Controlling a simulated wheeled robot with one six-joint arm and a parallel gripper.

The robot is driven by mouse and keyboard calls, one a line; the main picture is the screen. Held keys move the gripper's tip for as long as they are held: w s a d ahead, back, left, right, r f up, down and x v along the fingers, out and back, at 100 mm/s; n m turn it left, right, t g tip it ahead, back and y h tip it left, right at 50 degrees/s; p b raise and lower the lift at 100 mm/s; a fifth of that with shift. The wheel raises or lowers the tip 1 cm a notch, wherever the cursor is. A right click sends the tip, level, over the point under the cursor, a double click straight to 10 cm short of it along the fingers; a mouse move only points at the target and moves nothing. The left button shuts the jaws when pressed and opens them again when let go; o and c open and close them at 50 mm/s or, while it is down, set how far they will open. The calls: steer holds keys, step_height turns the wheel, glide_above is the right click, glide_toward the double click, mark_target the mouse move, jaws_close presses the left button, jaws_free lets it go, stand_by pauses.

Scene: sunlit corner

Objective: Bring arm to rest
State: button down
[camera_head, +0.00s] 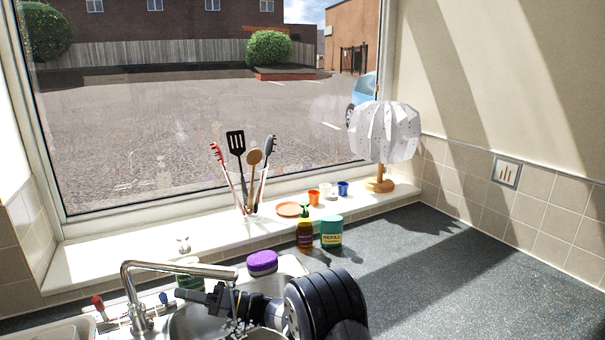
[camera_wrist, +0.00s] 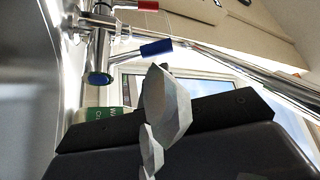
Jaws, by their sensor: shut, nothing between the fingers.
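My arm reaches in from the bottom of the head view and lies low over the sink (camera_head: 188,325). My gripper (camera_head: 235,318) is beside the tap (camera_head: 135,290), below its spout. In the wrist view the two grey fingers of my gripper (camera_wrist: 158,118) are together with nothing between them. The tap (camera_wrist: 100,50) stands close by in that view, with its red handle (camera_wrist: 135,5) and blue handle (camera_wrist: 156,47). Part of the sink is hidden behind my arm.
A purple sponge (camera_head: 262,262), a brown bottle (camera_head: 305,233) and a teal refill tub (camera_head: 331,232) stand behind my arm. Utensils (camera_head: 238,165), small pots (camera_head: 314,197) and a lamp (camera_head: 385,133) are on the sill. The dark worktop (camera_head: 450,275) at right is clear.

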steer(key=shift+w+a+r+m+t+h+p, duration=0.15)
steer(key=shift+a+r+m+t+p, duration=0.15)
steer(key=shift+a+p, duration=0.4)
steer(key=shift+w+a+r+m+t+h+p, duration=0.15)
steer(key=shift+a+m+p, duration=0.3)
steer(key=shift+p, duration=0.45)
steer(key=shift+w+a+r+m+t+h+p, duration=0.2)
steer(key=shift+a+r+m+p, duration=0.25)
steer(key=shift+p, duration=0.35)
steer(key=shift+a+f, duration=0.1)
steer(key=shift+f, duration=0.1)
steer(key=shift+s+f+b, duration=0.1)
steer(key=shift+f+b, duration=0.1)
steer(key=shift+b, duration=0.3)
